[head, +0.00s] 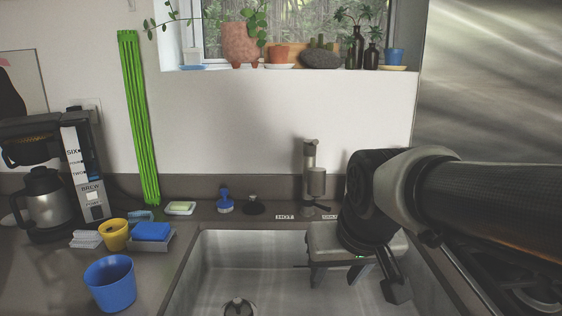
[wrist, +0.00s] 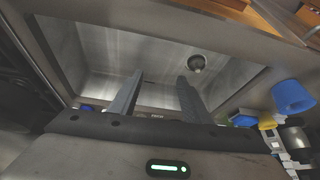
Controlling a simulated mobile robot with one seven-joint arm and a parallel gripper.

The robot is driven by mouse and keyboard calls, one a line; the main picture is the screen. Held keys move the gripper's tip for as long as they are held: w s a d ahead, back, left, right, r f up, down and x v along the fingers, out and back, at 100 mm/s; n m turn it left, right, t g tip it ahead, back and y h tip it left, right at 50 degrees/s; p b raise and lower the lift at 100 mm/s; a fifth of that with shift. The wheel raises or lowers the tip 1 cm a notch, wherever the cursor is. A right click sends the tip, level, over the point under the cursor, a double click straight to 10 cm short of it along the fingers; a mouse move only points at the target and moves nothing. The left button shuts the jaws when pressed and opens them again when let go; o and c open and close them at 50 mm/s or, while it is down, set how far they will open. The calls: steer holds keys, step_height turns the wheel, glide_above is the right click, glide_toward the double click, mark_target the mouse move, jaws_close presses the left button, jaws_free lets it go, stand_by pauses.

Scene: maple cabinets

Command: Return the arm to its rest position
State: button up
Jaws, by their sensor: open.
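My arm (head: 490,200) reaches in from the right side of the head view. My gripper (head: 356,280) hangs over the right part of the steel sink (head: 215,265), with its fingers apart and nothing between them. In the wrist view my gripper (wrist: 160,80) shows two separated fingers against the sink basin (wrist: 110,45). The arm hides part of the sink's right side and the counter behind it.
A blue cup (head: 110,283), a yellow cup (head: 115,234), a blue sponge (head: 151,231) and a coffee maker (head: 80,170) stand left of the sink. A faucet (head: 312,175) stands behind it. A stove (head: 535,290) lies at the right, under the arm. Potted plants line the windowsill (head: 300,75).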

steer(key=s+d+r+m+p, duration=0.1)
steer(key=s+d, duration=0.4)
steer(key=s, duration=0.5)
step_height(320, 180, up, 17)
steer(key=p, duration=1.7)
steer(key=shift+w+a+r+h, duration=0.15)
steer(key=shift+w+h, duration=0.2)
steer(key=shift+h, duration=0.05)
